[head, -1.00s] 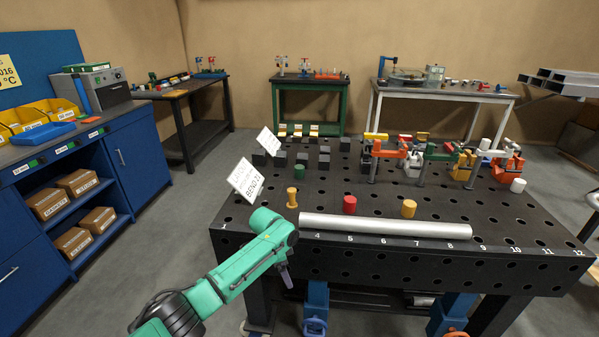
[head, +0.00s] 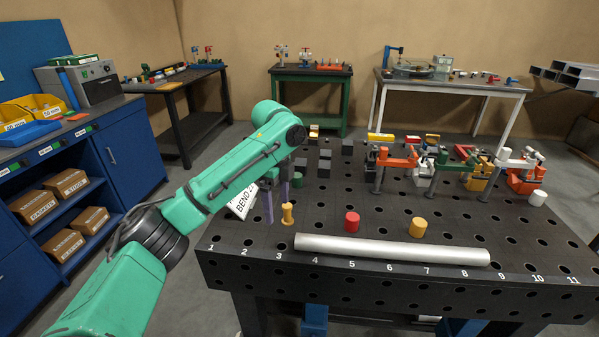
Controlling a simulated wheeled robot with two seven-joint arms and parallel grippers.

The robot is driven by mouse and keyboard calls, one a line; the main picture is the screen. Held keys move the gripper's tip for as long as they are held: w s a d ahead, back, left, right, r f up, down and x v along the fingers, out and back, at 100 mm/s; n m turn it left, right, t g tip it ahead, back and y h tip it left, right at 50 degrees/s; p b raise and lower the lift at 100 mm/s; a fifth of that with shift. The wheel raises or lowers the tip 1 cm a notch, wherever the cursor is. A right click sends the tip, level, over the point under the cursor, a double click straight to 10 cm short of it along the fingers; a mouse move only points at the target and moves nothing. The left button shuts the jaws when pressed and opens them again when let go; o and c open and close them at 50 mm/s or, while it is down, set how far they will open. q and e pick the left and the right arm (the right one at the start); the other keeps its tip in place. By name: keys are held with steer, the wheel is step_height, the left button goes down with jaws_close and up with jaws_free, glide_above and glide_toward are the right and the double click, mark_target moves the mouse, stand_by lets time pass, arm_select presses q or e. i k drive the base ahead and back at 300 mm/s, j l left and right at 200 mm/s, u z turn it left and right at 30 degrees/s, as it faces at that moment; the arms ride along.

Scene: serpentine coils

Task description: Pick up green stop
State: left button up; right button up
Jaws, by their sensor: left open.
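The green stop (head: 298,180) is a short green cylinder standing on the dark perforated table (head: 400,190), in the head view behind the yellow peg. My left gripper (head: 276,210) points down over the table's left part. Its two purple-grey fingers are apart, with nothing seen between them. The stop shows just to the right of the right finger, close to it in the picture; I cannot tell whether they touch. The arm hides part of the table behind it. My right gripper does not show.
A yellow peg (head: 288,214) stands close to the fingers. A red stop (head: 352,222), a yellow stop (head: 417,228) and a long silver tube (head: 390,250) lie nearer the front. Dark blocks (head: 324,163) stand behind. Clamps (head: 430,165) stand to the right.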

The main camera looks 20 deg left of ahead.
mark_target(297, 181)
steer(key=i+j, duration=0.2)
steer(key=i, duration=0.35)
steer(key=i+j, duration=0.2)
steer(key=i, duration=0.3)
